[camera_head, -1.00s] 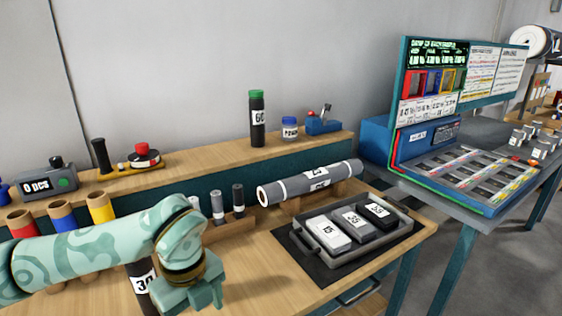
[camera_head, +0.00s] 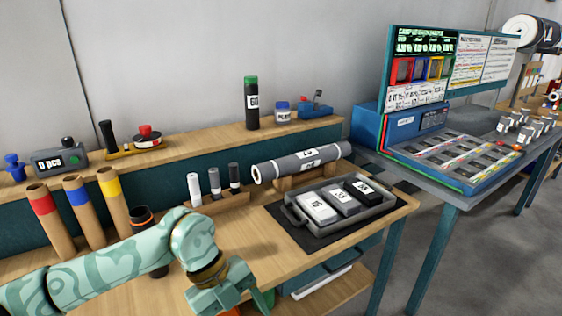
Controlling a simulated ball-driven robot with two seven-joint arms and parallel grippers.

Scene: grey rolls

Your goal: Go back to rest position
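My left arm comes in from the left in mint green. My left gripper (camera_head: 222,298) hangs at the bottom of the view, near the front edge of the wooden bench (camera_head: 262,242). It points downward and its tips are partly cut off, so its opening is unclear. I see nothing held in it. My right gripper is out of view. A grey roll (camera_head: 302,162) lies on a wooden support at the back of the bench. A dark tube (camera_head: 141,217) stands partly hidden behind my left arm.
A grey tray (camera_head: 381,206) with three labelled blocks sits on a black mat. Three cardboard tubes (camera_head: 84,212) stand at left. Small rolls (camera_head: 214,181) stand in a wooden holder. A blue sorting station (camera_head: 400,140) stands at right. Grey floor (camera_head: 490,260) is clear at lower right.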

